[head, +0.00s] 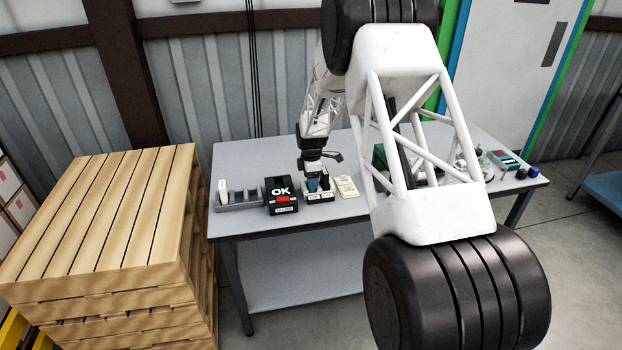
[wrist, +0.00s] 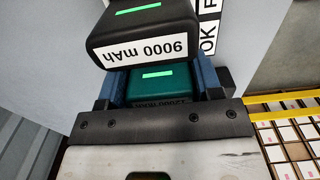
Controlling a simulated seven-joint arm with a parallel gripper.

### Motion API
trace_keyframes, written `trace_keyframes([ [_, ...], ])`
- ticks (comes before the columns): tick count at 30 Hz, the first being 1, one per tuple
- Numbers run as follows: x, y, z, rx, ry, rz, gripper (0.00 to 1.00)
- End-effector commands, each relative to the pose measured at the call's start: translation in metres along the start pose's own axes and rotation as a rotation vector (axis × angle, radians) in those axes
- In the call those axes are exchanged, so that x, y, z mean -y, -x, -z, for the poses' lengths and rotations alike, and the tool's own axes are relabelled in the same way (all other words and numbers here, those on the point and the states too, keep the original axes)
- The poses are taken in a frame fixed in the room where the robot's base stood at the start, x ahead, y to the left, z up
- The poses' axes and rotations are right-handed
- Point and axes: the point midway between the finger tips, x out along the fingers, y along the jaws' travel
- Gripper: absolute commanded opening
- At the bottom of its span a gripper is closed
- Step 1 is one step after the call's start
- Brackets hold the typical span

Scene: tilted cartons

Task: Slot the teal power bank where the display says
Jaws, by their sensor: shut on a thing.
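The teal power bank (wrist: 152,82) sits between the blue fingers of my gripper (wrist: 160,88), which is shut on it; its printed label is partly hidden by the gripper body. A black power bank (wrist: 142,30) labelled 9000 mAh, upside down in the wrist view, is right beside it. The black display box (head: 281,190) reads OK, with a red patch below. White labels (wrist: 208,36) reading OK and a cut-off F show in the wrist view. Whether the teal bank touches the holder is unclear.
A grey rack (head: 238,207) with a white item in its left end stands left of the display. Yellow notes (head: 346,186) lie right of the holder. Small items, including a teal device (head: 503,159), are at the table's right. My arm hides the table's middle. Wooden pallets (head: 110,220) stand at left.

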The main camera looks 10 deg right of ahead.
Motion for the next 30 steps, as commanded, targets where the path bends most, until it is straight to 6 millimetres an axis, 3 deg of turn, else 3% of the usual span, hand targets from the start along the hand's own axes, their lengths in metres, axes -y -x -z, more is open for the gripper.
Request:
trace_keyframes([
  [3, -0.0001, 0.0002, 0.0, 0.0, 0.0, 0.0, 0.35],
  [4, -0.0001, 0.0002, 0.0, 0.0, 0.0, 0.0, 0.62],
  [9, 0.0, 0.0001, 0.0, 0.0, 0.0, 0.0, 0.89],
  [15, 0.0001, 0.0, 0.0, 0.0, 0.0, 0.0, 0.89],
  [19, 0.0002, -0.0002, 0.0, 0.0, 0.0, 0.0, 0.7],
  [30, 0.0, 0.0017, 0.0, 0.0, 0.0, 0.0, 0.7],
])
